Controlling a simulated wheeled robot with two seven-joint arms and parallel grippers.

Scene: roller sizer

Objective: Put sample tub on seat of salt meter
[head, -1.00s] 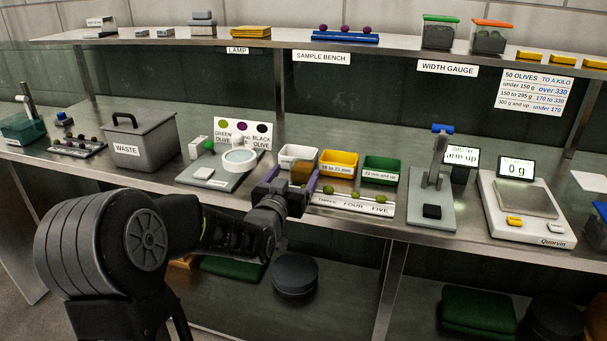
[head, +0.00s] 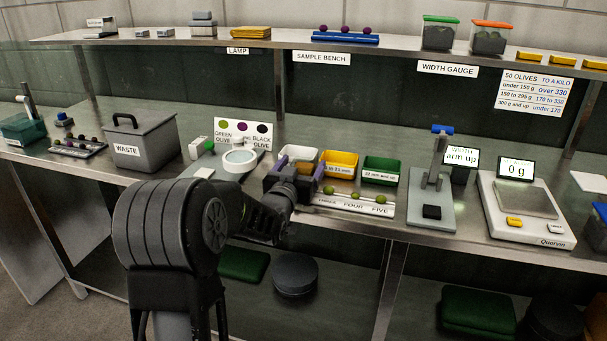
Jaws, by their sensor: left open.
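My left gripper (head: 300,169) is open, its two purple-edged fingers apart at the back of the white ruled strip, in front of the white tray (head: 299,153). A small brown thing (head: 304,168) shows between the fingers; I cannot tell if it is the sample tub or whether it touches them. Clear tubs with a green lid (head: 440,33) and an orange lid (head: 490,38) stand on the upper shelf. No thing reads clearly as the salt meter; a small dark device with a tiny sign (head: 100,34) sits at the shelf's left end, its writing too small. My right gripper is not in view.
Left of the gripper stand the ring lamp (head: 240,159) and the waste bin (head: 143,147). To its right are the yellow tray (head: 339,166), green tray (head: 382,171), width gauge (head: 431,207) and scale (head: 526,206) reading 0 g. The upper shelf (head: 400,47) overhangs the back.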

